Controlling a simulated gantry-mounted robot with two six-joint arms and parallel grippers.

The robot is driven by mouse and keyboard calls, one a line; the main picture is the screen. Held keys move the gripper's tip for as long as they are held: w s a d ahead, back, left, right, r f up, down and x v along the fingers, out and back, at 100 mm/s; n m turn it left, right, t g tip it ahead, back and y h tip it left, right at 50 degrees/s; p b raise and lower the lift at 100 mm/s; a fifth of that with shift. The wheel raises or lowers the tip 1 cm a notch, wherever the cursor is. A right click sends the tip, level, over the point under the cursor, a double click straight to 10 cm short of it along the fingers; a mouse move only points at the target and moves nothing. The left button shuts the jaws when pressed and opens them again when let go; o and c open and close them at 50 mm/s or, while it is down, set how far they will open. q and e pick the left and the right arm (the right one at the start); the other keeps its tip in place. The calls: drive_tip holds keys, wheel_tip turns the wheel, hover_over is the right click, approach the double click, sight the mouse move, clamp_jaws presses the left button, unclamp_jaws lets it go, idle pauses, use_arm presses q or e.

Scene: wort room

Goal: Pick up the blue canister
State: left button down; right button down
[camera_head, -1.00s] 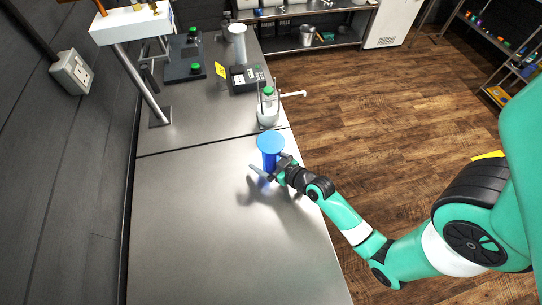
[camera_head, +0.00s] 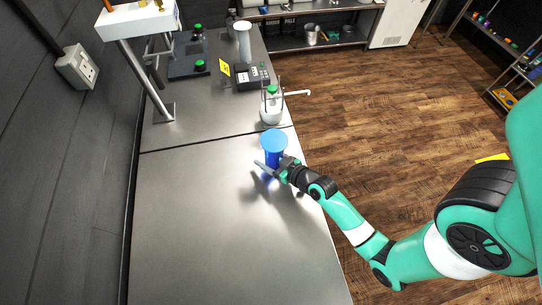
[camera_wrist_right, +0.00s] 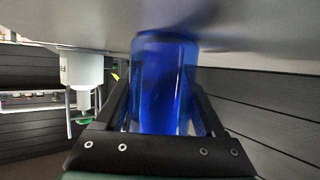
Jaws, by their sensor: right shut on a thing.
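The blue canister (camera_head: 274,146) has a wide light-blue top and a darker blue body. It is upright near the right edge of the steel bench (camera_head: 215,215). My right gripper (camera_head: 270,167) reaches in from the right and is shut on the canister's body. In the right wrist view the canister (camera_wrist_right: 164,85) sits between the two dark fingers. Whether its base touches the bench or is slightly above it is hard to tell. My left gripper is not in view.
A white vessel with a green cap (camera_head: 271,106) stands just behind the canister. A keypad device (camera_head: 250,77) and a grey cylinder (camera_head: 243,42) stand further back. A metal stand (camera_head: 163,112) is at the left. The front of the bench is clear.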

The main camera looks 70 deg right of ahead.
sight(282, 149)
drive_tip(key=shift+r, duration=0.55)
drive_tip(key=r, duration=0.1)
drive_tip(key=r+p, duration=0.1)
drive_tip(key=r, duration=0.1)
drive_tip(key=shift+s+r, duration=0.1)
drive_tip(key=shift+s, duration=0.2)
drive_tip(key=s+r, duration=0.1)
drive_tip(key=s+r+p, duration=0.1)
drive_tip(key=r, duration=0.1)
drive_tip(key=s+r, duration=0.1)
drive_tip(key=s, duration=0.1)
drive_tip(key=shift+a+r, duration=0.25)
drive_tip(key=shift+r, duration=0.1)
drive_tip(key=d+p+v, duration=0.2)
drive_tip(key=p+v, duration=0.6)
drive_tip(key=v, duration=0.2)
drive_tip(key=shift+s, duration=0.4)
